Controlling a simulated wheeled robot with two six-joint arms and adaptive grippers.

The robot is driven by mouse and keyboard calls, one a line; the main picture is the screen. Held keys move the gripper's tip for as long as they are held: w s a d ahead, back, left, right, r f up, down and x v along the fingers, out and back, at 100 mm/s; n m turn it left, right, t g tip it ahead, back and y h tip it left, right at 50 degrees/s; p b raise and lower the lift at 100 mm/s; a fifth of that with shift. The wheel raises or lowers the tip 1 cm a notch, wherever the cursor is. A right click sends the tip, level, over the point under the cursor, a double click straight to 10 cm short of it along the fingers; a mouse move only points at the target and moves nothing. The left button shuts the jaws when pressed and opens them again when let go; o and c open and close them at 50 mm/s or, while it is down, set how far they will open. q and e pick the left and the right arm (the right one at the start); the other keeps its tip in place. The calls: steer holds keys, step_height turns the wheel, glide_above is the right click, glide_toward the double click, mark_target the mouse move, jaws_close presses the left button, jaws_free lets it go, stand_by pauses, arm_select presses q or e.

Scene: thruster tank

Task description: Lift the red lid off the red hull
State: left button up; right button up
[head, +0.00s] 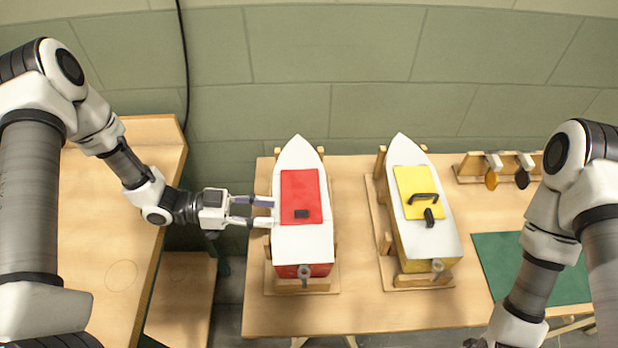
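The red hull (318,269) is a boat with a white deck, sitting upright in a wooden cradle on the table. The red lid (299,186) lies flat on its deck and has a small dark block (302,214) near its front end. My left gripper (264,212) reaches in from the left with its two fingers apart and nothing seen between them. Its fingertips are at the left edge of the red hull, short of the lid; whether they touch the hull I cannot tell. My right arm comes down at the right, and its gripper is out of the frame.
A second boat with a yellow hull (428,265) and yellow lid (415,188) stands to the right in its own cradle. A green mat (500,255) lies right of it. A wooden rack (465,168) is at the back right. Bare table (350,310) shows in front.

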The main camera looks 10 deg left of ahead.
mark_target(297, 210)
arm_select(q)
steer(key=d, duration=0.2)
steer(key=d+r+p, duration=0.1)
steer(key=d, duration=0.1)
steer(key=shift+s+d+r, duration=0.15)
steer(key=shift+s+d, duration=0.05)
steer(key=w+d, duration=0.1)
steer(key=w+d+f+p, duration=0.1)
steer(key=d, duration=0.1)
steer(key=shift+w, duration=0.2)
steer(key=shift+d, duration=0.15)
steer(key=shift+s, duration=0.1)
steer(key=shift+s+r, duration=0.1)
steer(key=shift+s, duration=0.05)
steer(key=shift+c, duration=1.4)
jaws_close()
arm_select(e)
steer(key=shift+s+d+r, duration=0.1)
steer(key=shift+s+r, duration=0.15)
steer(key=shift+r, duration=0.4)
steer(key=shift+s+r, duration=0.2)
steer(key=shift+r, duration=0.4)
